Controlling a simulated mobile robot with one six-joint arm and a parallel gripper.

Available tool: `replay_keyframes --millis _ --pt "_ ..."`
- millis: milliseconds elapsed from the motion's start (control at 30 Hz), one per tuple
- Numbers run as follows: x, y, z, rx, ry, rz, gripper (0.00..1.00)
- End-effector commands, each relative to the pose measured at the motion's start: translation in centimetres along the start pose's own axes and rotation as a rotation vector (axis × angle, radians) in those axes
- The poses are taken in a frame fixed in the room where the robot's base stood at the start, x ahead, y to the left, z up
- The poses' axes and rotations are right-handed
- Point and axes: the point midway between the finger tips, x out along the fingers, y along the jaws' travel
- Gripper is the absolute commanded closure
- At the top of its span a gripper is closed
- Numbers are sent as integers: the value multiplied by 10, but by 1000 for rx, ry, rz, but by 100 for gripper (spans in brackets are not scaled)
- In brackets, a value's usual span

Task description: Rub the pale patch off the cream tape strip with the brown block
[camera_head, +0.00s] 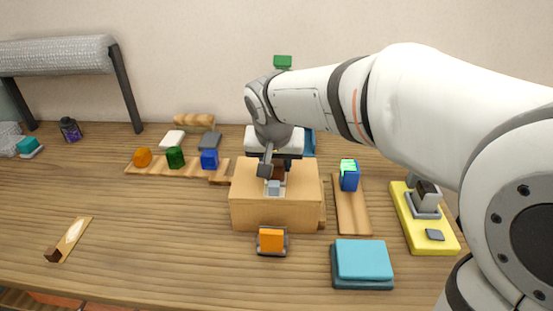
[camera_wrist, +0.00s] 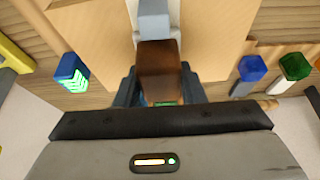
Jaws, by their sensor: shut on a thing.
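The cream tape strip (camera_head: 82,226) lies on the table at the front left in the head view, with a pale oval patch (camera_head: 72,232) on it. A small dark brown piece sits at its near end. My gripper (camera_wrist: 160,88) is shut on the brown block (camera_wrist: 160,62), which stands between its fingers in the wrist view. In the head view my gripper (camera_head: 270,172) is over the light wooden box (camera_head: 262,212), far to the right of the strip. The fingers partly hide the block there. Whether the block touches the box is unclear.
A grey-blue piece (camera_head: 273,188) is at the box top. An orange block (camera_head: 271,240) and a teal box (camera_head: 361,260) stand in front. A plank (camera_head: 190,167) bears coloured blocks behind left. The table between strip and wooden box is clear.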

Motion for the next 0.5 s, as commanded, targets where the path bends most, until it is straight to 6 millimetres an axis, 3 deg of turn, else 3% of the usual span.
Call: replay_keyframes --millis 167,500 --pt "-4 0 13 -1 -3 1 82" --pt "-4 0 1 1 -1 1 82"
